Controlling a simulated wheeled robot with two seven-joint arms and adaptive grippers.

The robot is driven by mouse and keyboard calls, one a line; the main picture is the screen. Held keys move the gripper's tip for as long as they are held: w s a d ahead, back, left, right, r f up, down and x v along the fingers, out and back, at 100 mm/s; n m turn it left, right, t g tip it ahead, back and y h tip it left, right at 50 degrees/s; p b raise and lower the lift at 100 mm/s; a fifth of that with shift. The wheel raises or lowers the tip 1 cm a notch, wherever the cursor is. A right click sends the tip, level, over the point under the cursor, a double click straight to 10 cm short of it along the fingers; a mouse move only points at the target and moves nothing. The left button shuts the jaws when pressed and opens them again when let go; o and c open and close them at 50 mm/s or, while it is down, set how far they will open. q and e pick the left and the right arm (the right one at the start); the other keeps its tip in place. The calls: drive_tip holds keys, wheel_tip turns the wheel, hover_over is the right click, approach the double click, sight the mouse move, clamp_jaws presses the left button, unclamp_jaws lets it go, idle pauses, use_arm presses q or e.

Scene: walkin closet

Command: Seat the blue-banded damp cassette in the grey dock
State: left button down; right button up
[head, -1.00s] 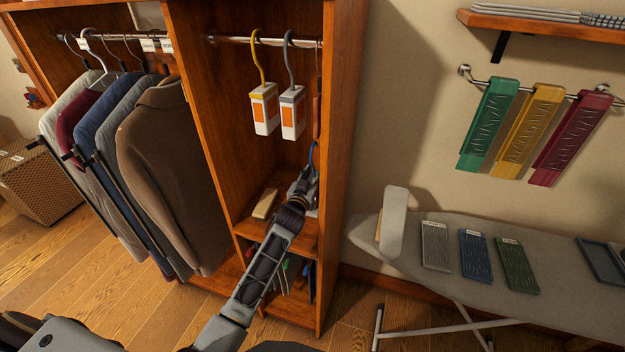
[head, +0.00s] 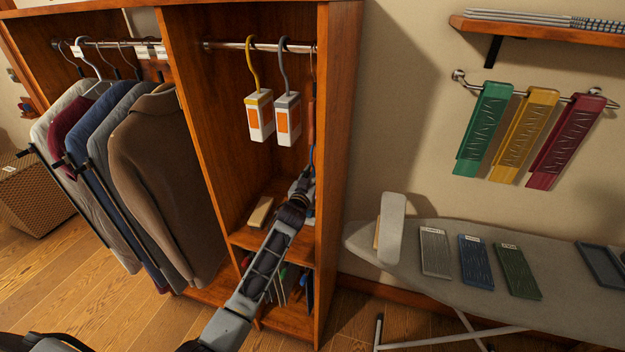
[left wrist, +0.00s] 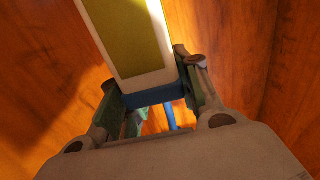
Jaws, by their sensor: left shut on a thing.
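The blue-banded cassette (left wrist: 126,38) fills the top middle of the left wrist view. It is white with a yellow-green panel and a blue band at its hook end. My left gripper (left wrist: 160,92) is shut on it at the blue band. In the head view my left gripper (head: 302,186) is inside the wooden cabinet, just above the middle shelf and close to the right wall. Part of the blue hook (head: 311,158) shows above it, while the arm and gripper hide most of the cassette. I cannot make out the grey dock. My right gripper is not in view.
Two orange-panelled cassettes, with a yellow hook (head: 259,115) and a grey hook (head: 288,118), hang above my gripper. A tan block (head: 261,212) lies on the shelf to its left. The cabinet's right wall (head: 337,160) is close. An ironing board (head: 400,250) stands right.

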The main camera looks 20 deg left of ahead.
use_arm(q)
drive_tip(key=shift+w+b, duration=0.5)
drive_tip(key=shift+w, duration=0.6)
drive_tip(key=shift+w+d+b, duration=0.1)
drive_tip(key=shift+w+b, duration=0.2)
drive_tip(key=shift+w, duration=0.25)
drive_tip(key=w+b, duration=0.2)
drive_tip(key=w, duration=0.2)
drive_tip(key=shift+w+r, duration=0.1)
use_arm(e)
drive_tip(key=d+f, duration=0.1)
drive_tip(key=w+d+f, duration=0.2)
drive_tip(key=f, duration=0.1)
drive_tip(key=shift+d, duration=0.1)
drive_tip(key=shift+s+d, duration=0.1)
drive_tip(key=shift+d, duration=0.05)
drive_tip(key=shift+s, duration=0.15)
